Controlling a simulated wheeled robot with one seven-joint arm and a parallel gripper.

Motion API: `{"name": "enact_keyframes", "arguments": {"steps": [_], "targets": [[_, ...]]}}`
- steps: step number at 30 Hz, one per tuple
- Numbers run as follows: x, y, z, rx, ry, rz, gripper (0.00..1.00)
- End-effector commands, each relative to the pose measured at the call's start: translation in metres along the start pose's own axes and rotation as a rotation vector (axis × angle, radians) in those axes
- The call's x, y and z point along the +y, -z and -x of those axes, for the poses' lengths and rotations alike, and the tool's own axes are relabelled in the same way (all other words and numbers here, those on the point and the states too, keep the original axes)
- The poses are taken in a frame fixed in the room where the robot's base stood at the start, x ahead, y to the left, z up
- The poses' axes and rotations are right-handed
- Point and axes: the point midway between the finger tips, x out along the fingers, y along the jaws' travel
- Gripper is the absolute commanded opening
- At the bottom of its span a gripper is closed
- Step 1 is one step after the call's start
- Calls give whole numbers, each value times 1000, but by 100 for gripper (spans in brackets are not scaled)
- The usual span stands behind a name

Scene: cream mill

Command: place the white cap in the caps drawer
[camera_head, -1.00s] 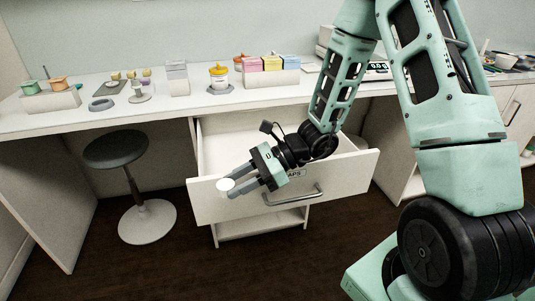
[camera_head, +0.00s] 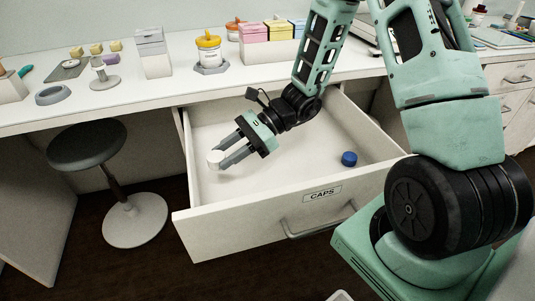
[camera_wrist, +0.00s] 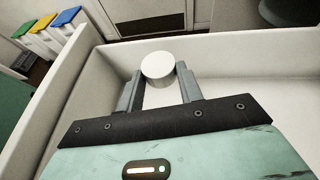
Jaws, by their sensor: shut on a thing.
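The white cap (camera_head: 215,159) is held between the fingertips of my gripper (camera_head: 226,156), which is shut on it. In the wrist view the white cap (camera_wrist: 158,67) shows as a round disc between the two grey fingers. The caps drawer (camera_head: 254,225) is pulled open, with a "CAPS" label on its front. My gripper and the cap are over the left part of the drawer's inside; the exact height above its floor is hard to tell. A blue cap (camera_head: 349,158) lies on the drawer floor at the right.
The counter (camera_head: 120,95) above the drawer holds a jar with an orange lid (camera_head: 209,48), colored boxes (camera_head: 267,33) and small dishes. A grey stool (camera_head: 88,146) stands left of the drawer. The drawer floor between the caps is clear.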

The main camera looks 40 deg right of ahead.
Motion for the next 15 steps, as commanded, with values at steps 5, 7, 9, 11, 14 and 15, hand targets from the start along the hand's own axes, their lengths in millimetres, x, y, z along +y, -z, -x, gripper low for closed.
{"name": "enact_keyframes", "arguments": {"steps": [5, 7, 9, 11, 14, 15], "targets": [[1, 31, -13, -1, -2, -6, 15], [1, 41, -18, -1, -2, -6, 15], [1, 48, -20, -1, -2, -4, 15], [0, 52, -22, -1, -1, -3, 15], [0, 62, -26, -1, -1, -4, 15], [1, 68, -28, -1, -1, -5, 15]]}}
